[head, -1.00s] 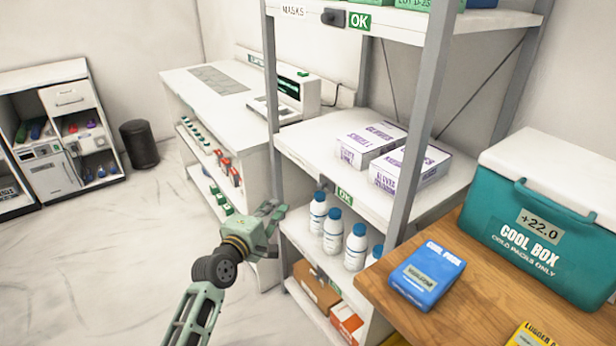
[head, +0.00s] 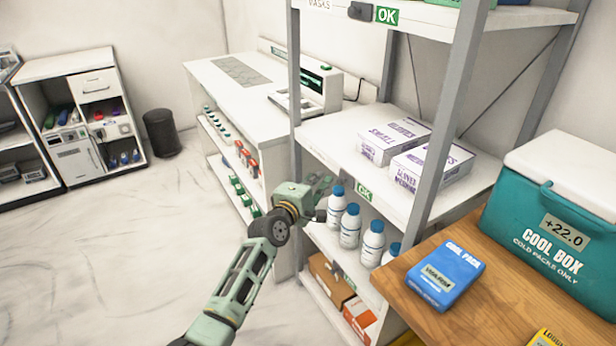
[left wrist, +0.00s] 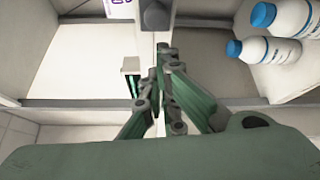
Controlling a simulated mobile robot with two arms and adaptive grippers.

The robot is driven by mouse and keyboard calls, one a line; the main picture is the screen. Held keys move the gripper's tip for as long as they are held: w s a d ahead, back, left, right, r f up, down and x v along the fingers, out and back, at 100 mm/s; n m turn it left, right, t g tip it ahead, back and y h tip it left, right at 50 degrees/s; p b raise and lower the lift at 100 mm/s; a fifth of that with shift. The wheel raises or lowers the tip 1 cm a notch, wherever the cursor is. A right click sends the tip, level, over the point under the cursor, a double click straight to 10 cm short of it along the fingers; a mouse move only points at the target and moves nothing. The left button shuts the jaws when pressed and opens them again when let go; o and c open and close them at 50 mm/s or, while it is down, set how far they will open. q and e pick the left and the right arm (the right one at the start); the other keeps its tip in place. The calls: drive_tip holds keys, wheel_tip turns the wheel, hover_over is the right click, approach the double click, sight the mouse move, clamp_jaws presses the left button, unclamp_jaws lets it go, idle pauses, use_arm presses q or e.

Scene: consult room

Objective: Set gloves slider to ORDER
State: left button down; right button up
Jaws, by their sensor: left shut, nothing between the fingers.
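The gloves shelf's front edge carries a green label reading OK (head: 365,191) in the head view. My left gripper (head: 326,187) is in front of that edge, left of the label, above the white bottles. Its fingers are shut and empty. In the left wrist view a dark slider knob (left wrist: 157,15) sits on the white shelf edge. My left fingertips (left wrist: 164,49) are just below it in that picture; I cannot tell whether they touch it. My right gripper is not in view.
Glove boxes (head: 393,142) stand on the shelf, with white blue-capped bottles (head: 350,226) below. A grey shelf post (head: 447,120) rises at the right. A masks slider (head: 362,11) is above. A wooden table (head: 480,310) holds a cool box (head: 548,222) and a blue cold pack (head: 445,275).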

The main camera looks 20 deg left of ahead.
use_arm(q)
drive_tip(key=shift+s+d+r, duration=0.1)
drive_tip(key=shift+s+d, duration=0.2)
drive_tip(key=shift+d, duration=0.2)
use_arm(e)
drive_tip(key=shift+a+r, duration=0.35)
use_arm(q)
drive_tip(key=s+d+p, duration=0.4)
drive_tip(key=d+p, duration=0.1)
drive_tip(key=d, duration=0.1)
drive_tip(key=shift+s, duration=0.4)
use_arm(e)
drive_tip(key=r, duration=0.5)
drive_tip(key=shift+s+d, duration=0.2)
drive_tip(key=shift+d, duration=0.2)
use_arm(q)
drive_tip(key=shift+d, duration=0.1)
